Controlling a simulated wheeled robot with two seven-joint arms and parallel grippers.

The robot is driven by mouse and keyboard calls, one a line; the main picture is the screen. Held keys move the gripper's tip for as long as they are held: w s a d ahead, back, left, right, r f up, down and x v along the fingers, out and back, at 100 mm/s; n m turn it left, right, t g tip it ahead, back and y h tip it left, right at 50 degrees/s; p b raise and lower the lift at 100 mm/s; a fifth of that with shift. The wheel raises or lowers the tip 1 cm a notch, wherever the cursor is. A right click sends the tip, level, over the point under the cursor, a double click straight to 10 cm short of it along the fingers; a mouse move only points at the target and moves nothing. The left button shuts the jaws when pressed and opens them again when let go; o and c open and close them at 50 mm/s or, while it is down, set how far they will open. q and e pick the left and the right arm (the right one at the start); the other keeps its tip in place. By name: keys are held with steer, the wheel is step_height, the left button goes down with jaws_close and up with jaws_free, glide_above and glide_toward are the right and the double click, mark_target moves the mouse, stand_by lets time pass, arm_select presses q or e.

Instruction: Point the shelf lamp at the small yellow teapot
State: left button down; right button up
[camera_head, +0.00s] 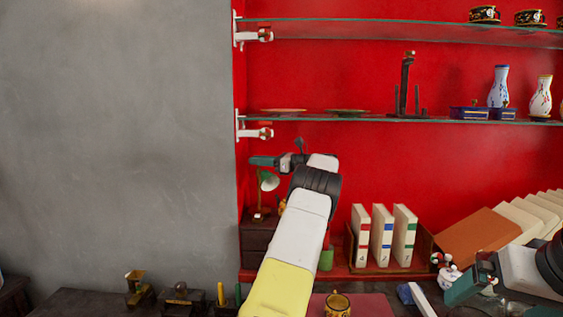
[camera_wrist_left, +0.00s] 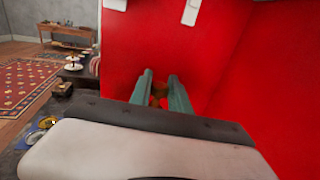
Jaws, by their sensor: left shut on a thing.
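The shelf lamp has a green shade (camera_head: 268,181) with a pale inside and a dark base (camera_head: 262,215); it stands on a dark cabinet against the red wall. My left gripper (camera_head: 264,161) is shut on the lamp at the top of its shade. In the left wrist view its two teal fingers (camera_wrist_left: 163,92) stand around a small brownish piece too blurred to tell. A small yellow thing (camera_head: 282,206), perhaps the yellow teapot, shows right of the lamp, partly hidden by my left arm. My right gripper (camera_head: 477,279) is at the lower right; its opening is unclear.
A glass shelf (camera_head: 350,119) runs just above my left gripper, with plates, a dark stand and vases. White binders (camera_head: 382,236) stand right of my left arm. A golden vessel (camera_head: 337,304) sits in front. A white pot (camera_head: 449,277) is beside my right gripper.

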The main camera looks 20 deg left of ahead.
arm_select(q)
steer(key=shift+r, duration=0.1)
stand_by(0.5)
steer(key=c, duration=1.2)
jaws_free()
steer(key=w+d, duration=0.1)
steer(key=d, duration=0.6)
steer(key=shift+d, duration=0.35)
steer(key=shift+w, duration=0.1)
steer(key=shift+c, duration=0.5)
